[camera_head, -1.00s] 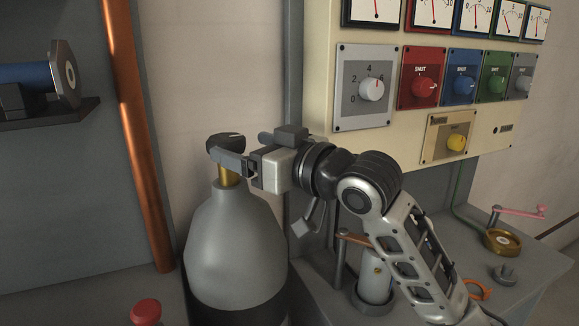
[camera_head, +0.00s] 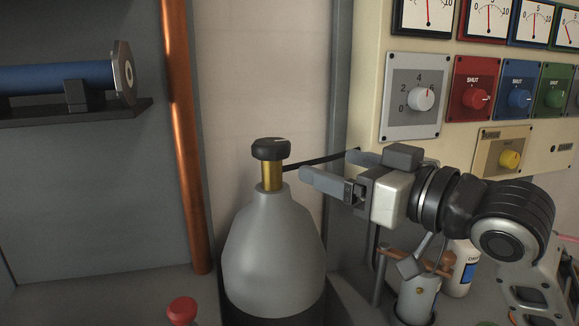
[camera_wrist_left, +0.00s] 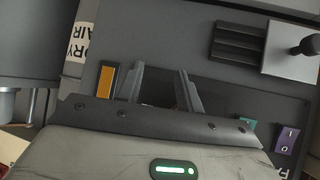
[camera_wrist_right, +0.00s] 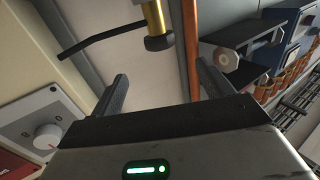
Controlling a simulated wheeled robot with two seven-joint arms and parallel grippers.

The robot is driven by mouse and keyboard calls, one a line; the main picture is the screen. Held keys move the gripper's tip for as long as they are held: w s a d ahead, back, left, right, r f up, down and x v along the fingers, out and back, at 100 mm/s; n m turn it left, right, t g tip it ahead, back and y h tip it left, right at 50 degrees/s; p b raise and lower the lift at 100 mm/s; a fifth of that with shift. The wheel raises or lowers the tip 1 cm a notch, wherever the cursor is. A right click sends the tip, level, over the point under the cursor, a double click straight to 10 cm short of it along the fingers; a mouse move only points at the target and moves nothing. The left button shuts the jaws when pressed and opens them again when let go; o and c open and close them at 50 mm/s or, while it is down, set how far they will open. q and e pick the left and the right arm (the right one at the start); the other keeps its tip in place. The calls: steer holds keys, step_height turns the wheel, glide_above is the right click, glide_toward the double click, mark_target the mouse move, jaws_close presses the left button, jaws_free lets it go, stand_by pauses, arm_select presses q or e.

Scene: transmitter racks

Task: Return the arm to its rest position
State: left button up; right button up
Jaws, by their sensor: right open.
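My right gripper (camera_head: 330,170) is open and empty in the head view, to the right of the gas cylinder (camera_head: 272,240) and apart from its black valve knob (camera_head: 271,148). The cylinder is grey with a brass neck and stands upright. In the right wrist view the two fingers (camera_wrist_right: 163,90) are spread, with the valve knob (camera_wrist_right: 159,43) beyond them and nothing between them. My left gripper (camera_wrist_left: 158,88) shows only in the left wrist view, its fingers apart with nothing seen between them, over a dark panel. The left arm is not in the head view.
The cream panel (camera_head: 365,100) with dials and gauges stands close behind my right gripper. A copper pipe (camera_head: 185,140) runs up left of the cylinder. A red knob (camera_head: 182,310) is at the front. A white bottle (camera_head: 462,268) stands below my right arm.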

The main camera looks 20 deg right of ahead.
step_height(320, 180, down, 22)
steer(key=s+m+g+h, duration=0.3)
steer(key=g+h, duration=0.2)
steer(key=s+d+f+g+h, duration=0.25)
steer(key=s+f+g, duration=0.45)
steer(key=s+f, duration=1.1)
steer(key=w+a+f+t+y, duration=0.2)
steer(key=w+a+f+t, duration=0.4)
steer(key=f, duration=0.1)
steer(key=shift+w+f, duration=0.25)
steer(key=shift+f, duration=0.1)
steer(key=shift+a, duration=0.1)
